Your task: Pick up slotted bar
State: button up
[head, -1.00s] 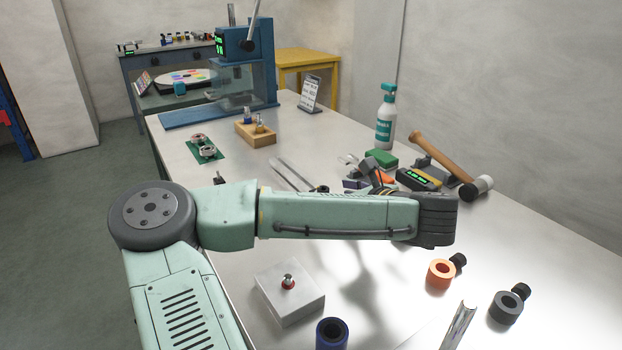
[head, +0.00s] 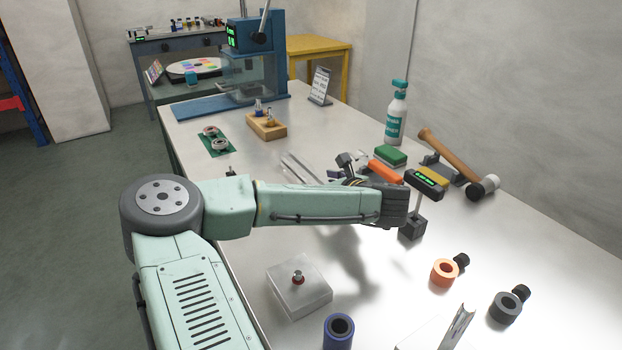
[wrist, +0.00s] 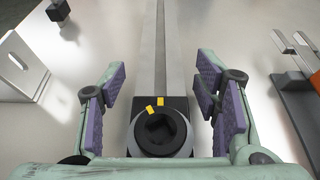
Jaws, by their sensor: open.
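A long straight grey metal bar, which I take for the slotted bar (wrist: 160,45), runs lengthwise up the middle of the wrist view, with a light strip beside a darker one. In the head view the bar (head: 298,166) lies on the table behind my forearm, its near end hidden. My gripper (wrist: 161,76) is open, its purple pads on either side of the bar with clear gaps.
A hammer (head: 450,155), a green block (head: 390,156) and a spray bottle (head: 396,115) are behind at right.

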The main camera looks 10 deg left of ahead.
jog(key=shift+c, duration=0.2)
grip_shut()
dwell(0.5)
jog(key=shift+r, duration=0.1)
